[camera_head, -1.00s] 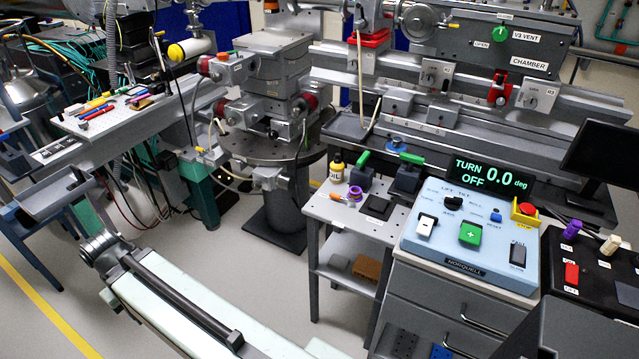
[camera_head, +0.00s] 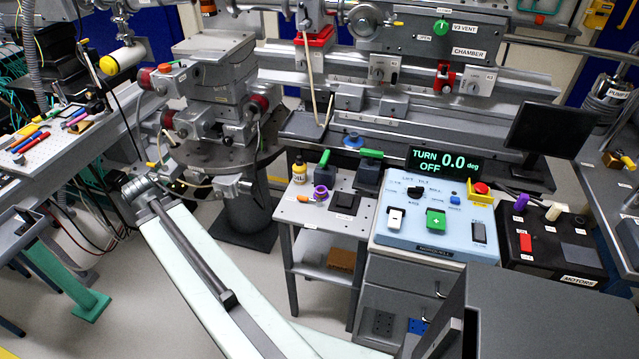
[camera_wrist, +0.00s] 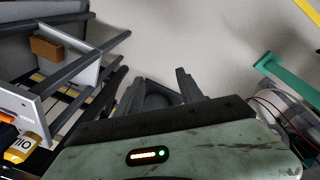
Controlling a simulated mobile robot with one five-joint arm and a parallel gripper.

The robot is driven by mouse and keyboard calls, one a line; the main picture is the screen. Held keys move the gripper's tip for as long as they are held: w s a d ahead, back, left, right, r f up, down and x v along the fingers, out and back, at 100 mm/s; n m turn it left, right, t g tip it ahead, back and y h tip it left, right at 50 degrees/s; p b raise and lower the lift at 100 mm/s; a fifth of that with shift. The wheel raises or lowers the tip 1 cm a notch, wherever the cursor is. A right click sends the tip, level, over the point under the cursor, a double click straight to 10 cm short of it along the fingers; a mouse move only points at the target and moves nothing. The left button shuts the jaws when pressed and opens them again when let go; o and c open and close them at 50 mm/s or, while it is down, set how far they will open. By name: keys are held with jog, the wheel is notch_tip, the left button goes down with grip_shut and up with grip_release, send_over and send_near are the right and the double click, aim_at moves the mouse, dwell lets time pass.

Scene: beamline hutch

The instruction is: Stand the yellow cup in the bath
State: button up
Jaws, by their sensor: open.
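I cannot make out a yellow cup in either view. Nothing in view is clearly a bath. My gripper shows in the wrist view (camera_wrist: 158,88), with its two dark fingers apart and nothing between them, above bare grey floor. In the head view my pale arm reaches forward from the bottom, its far end left of the small side table; the fingers cannot be made out there.
The side table (camera_head: 302,215) bears a yellow oil bottle (camera_head: 299,172) and a purple ring (camera_head: 320,193). A brown block (camera_head: 342,260) lies on its lower shelf. A blue control panel (camera_head: 400,242) stands right of it. A teal foot (camera_wrist: 285,80) stands on the floor.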

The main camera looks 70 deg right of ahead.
jog(key=s+d+r+m+g+h+p, duration=0.1)
jog(key=s+d+r+m+p, duration=0.15)
jog(key=s+d, duration=0.45)
jog(key=s+d+r+m+p, duration=0.1)
jog(key=s+d+r+m, duration=0.3)
jog(key=d, duration=0.5)
jog(key=m+g+p, duration=0.2)
jog(key=m+p, duration=0.2)
jog(key=m, duration=0.3)
send_near(319, 187)
jog(key=s+a, duration=0.1)
jog(key=s, duration=0.1)
notch_tip(319, 187, down, 3)
jog(key=b, duration=0.2)
jog(key=shift+d+f+n+h+b, duration=0.1)
jog(key=shift+n+h+b, duration=0.15)
jog(key=shift+h+b, duration=0.1)
jog(key=b+x, duration=0.5)
jog(key=shift+d+f, duration=0.2)
jog(key=shift+f, duration=0.1)
jog(key=shift+r, duration=0.2)
grip_shut()
